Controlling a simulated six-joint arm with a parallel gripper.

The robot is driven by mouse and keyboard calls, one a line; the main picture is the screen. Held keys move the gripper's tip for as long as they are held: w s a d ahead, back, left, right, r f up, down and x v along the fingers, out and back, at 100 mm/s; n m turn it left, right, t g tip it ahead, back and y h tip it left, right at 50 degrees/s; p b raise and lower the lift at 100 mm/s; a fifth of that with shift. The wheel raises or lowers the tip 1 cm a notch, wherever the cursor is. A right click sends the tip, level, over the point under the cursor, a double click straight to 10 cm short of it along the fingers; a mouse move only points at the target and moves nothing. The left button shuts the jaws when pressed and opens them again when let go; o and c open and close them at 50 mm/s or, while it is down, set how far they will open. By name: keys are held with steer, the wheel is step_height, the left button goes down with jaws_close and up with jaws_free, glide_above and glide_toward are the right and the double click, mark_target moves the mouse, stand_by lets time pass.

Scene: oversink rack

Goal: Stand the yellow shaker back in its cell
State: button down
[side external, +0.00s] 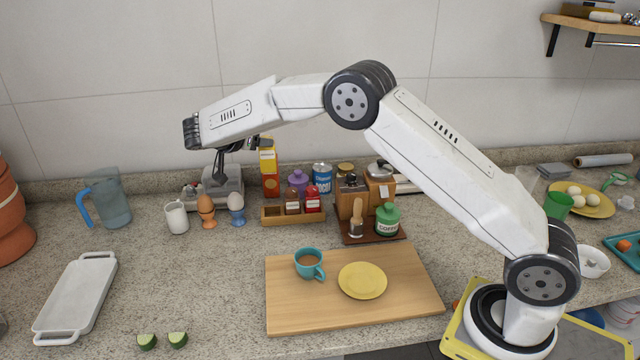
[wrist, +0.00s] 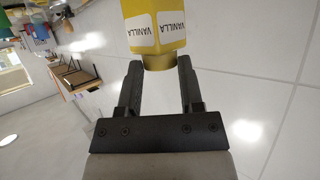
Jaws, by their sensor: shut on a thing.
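The yellow shaker (side external: 268,161), labelled VANILLA, is up in the air at the back of the counter. It also shows in the wrist view (wrist: 155,22), with its narrower end between the finger tips. My gripper (side external: 260,143) is shut on that end; the fingers show clearly in the wrist view (wrist: 159,68). The shaker looks roughly upright in the side view. A low wooden rack (side external: 293,222) stands on the counter below. A brown shaker (side external: 292,201) and a red shaker (side external: 313,199) stand in it, and its left part looks empty.
A purple-lidded jar (side external: 298,181) and a blue can (side external: 322,176) stand behind the rack. Egg cups with eggs (side external: 206,210) and a white cup (side external: 176,217) are to its left. A green jar (side external: 387,219) is to its right. A cutting board (side external: 290,310) lies in front.

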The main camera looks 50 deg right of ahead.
steer(key=shift+a, duration=0.1)
step_height(320, 180, down, 11)
steer(key=shift+f, duration=0.15)
stand_by(0.7)
steer(key=shift+f, duration=0.1)
steer(key=shift+f, duration=1.75)
steer(key=shift+f, duration=0.15)
steer(key=shift+c, duration=1.2)
jaws_free()
steer(key=v, duration=1.2)
